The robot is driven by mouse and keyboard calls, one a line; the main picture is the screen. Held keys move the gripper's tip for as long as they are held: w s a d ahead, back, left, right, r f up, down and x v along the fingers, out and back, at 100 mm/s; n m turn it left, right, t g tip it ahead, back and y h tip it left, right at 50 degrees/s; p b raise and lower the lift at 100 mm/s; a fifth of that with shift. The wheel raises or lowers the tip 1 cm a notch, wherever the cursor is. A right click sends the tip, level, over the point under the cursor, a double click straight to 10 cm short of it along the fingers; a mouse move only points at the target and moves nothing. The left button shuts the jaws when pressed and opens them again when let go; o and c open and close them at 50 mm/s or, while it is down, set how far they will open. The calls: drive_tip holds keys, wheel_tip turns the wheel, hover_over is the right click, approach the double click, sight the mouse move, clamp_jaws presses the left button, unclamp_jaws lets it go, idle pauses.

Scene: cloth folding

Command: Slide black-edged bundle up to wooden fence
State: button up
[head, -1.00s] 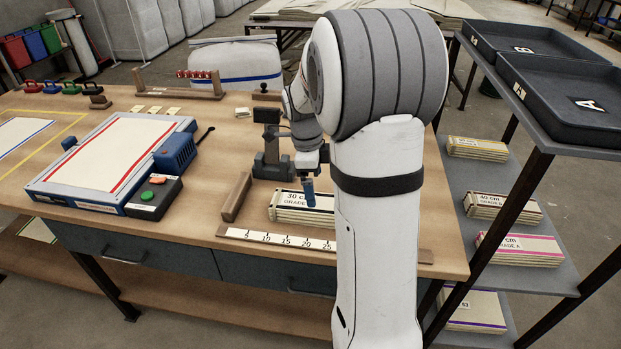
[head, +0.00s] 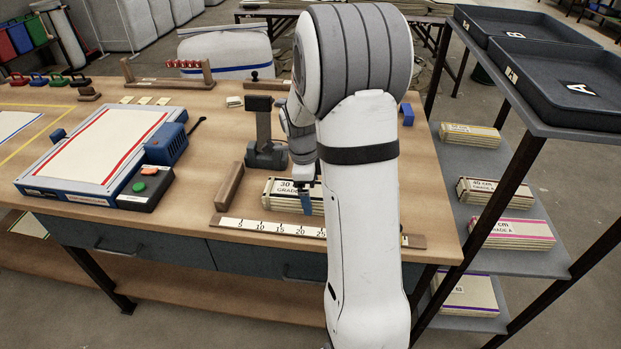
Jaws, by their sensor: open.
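The black-edged bundle (head: 280,198), a stack of pale folded cloth labelled 30 cm, lies on the workbench behind the ruler strip. Its right part is hidden behind my arm. The wooden fence (head: 229,187) is a short upright bar to its left, with a narrow gap of bare bench between them. My gripper (head: 306,203) is largely hidden by my arm. One blue finger shows, pointing down at the bundle's front side, where it overlaps the bundle in the picture. I cannot tell whether it touches. My gripper is open.
A white ruler strip (head: 268,228) runs along the front edge. A dark stand (head: 264,135) rises behind the bundle. A blue-framed board (head: 105,150) and a button box (head: 146,188) lie to the left. A shelf rack (head: 455,165) with more bundles stands to the right.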

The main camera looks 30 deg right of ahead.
sight(279, 187)
drive_tip(key=shift+f, duration=0.4)
drive_tip(key=c, duration=1.2)
drive_tip(key=shift+w+a+b, duration=0.1)
drive_tip(key=shift+w+a, duration=0.7)
drive_tip(key=shift+a, duration=0.3)
drive_tip(key=shift+w+a+b, duration=0.1)
drive_tip(key=shift+w+a, duration=0.65)
drive_tip(key=shift+a, duration=0.4)
drive_tip(key=shift+w+a+b, duration=0.1)
drive_tip(key=shift+w+a, duration=0.7)
drive_tip(key=shift+a, duration=0.3)
drive_tip(key=o, duration=1.2)
